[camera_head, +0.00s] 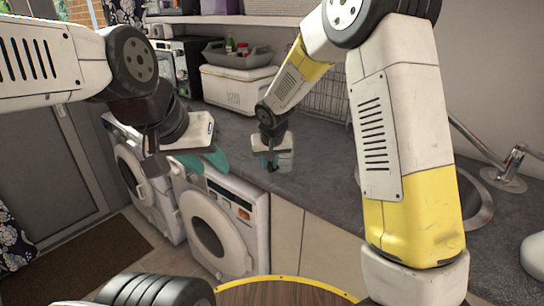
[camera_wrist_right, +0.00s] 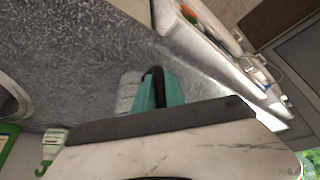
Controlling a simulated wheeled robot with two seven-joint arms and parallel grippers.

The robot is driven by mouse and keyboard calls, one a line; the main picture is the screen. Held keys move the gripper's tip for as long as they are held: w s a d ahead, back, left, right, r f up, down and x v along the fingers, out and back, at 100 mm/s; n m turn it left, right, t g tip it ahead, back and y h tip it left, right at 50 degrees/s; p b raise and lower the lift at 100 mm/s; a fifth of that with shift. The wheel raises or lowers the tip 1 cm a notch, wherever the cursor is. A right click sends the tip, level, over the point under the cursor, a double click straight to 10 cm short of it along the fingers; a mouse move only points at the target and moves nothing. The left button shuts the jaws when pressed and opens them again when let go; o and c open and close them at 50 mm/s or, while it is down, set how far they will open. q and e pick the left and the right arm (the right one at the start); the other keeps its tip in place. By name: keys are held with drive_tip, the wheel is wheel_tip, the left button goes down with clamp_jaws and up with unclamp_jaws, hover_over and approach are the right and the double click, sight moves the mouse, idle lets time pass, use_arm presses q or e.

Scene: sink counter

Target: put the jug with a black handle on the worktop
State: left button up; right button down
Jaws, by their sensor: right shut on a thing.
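The jug is a pale, see-through vessel (camera_head: 287,160) with a black handle (camera_wrist_right: 158,84). In the head view it is small and partly hidden by my right gripper (camera_head: 270,160). In the right wrist view, the teal fingertips (camera_wrist_right: 159,92) are closed around the black handle, and the ribbed pale side of the jug (camera_wrist_right: 129,92) shows beside them. The grey speckled worktop (camera_head: 320,187) lies behind and below the jug; I cannot tell whether the jug touches it. My left gripper (camera_head: 216,160) hangs in front of the washing machines, apart from the jug, its opening unclear.
A white box (camera_head: 236,88) and a grey basket (camera_head: 238,55) stand at the back. A wire rack (camera_head: 325,95) stands near the wall. A round sink (camera_head: 475,200) with a tap is at right. Washing machines (camera_head: 222,230) are below the worktop. The middle worktop is clear.

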drive_tip(key=shift+f, duration=0.15)
drive_tip(key=c, duration=1.4)
unclamp_jaws()
